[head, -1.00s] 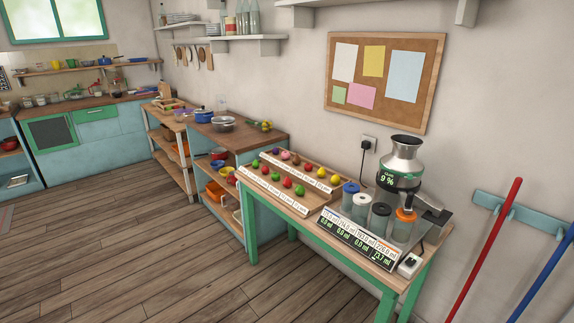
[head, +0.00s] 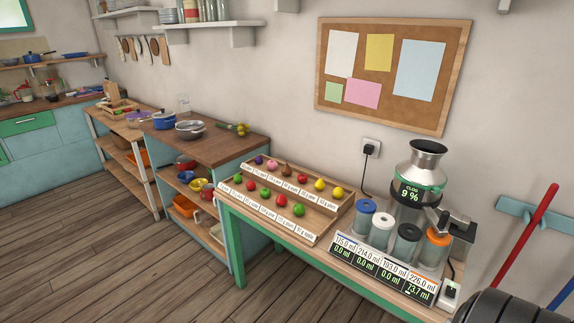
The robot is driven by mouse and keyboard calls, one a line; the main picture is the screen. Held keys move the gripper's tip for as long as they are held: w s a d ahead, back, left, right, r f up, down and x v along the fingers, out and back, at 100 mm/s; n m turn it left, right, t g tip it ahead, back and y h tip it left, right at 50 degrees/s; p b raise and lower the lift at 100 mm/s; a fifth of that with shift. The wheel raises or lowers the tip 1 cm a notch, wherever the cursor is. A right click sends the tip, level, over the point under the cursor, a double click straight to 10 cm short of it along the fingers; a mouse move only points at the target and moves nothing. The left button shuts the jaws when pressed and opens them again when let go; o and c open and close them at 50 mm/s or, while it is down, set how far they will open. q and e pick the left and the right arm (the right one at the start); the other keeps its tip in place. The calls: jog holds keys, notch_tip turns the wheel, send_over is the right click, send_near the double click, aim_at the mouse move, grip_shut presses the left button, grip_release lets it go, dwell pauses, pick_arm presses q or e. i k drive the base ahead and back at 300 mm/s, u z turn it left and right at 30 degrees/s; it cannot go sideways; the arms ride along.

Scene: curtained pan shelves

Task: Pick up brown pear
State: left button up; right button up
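The brown pear (head: 287,171) is a small brown fruit in the back row of the wooden fruit rack (head: 322,232) on the green-legged table. It stands between a pink fruit (head: 272,165) on its left and a red fruit (head: 302,178) on its right. A labelled strip runs in front of the row. Neither of my grippers is in view. A dark ribbed rounded part, perhaps of my arm, shows at the bottom right corner.
Right of the rack stand lidded jars (head: 382,229), a display panel (head: 383,270) and a metal juicer-like machine (head: 420,175). A wooden counter (head: 205,150) with pots stands to the left. The floor (head: 140,270) in front is clear.

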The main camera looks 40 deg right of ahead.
aim_at(286, 170)
jog(key=z, duration=0.4)
jog(key=i, duration=0.85)
jog(key=z, duration=1.4)
jog(key=i, duration=0.6)
jog(key=z, duration=0.55)
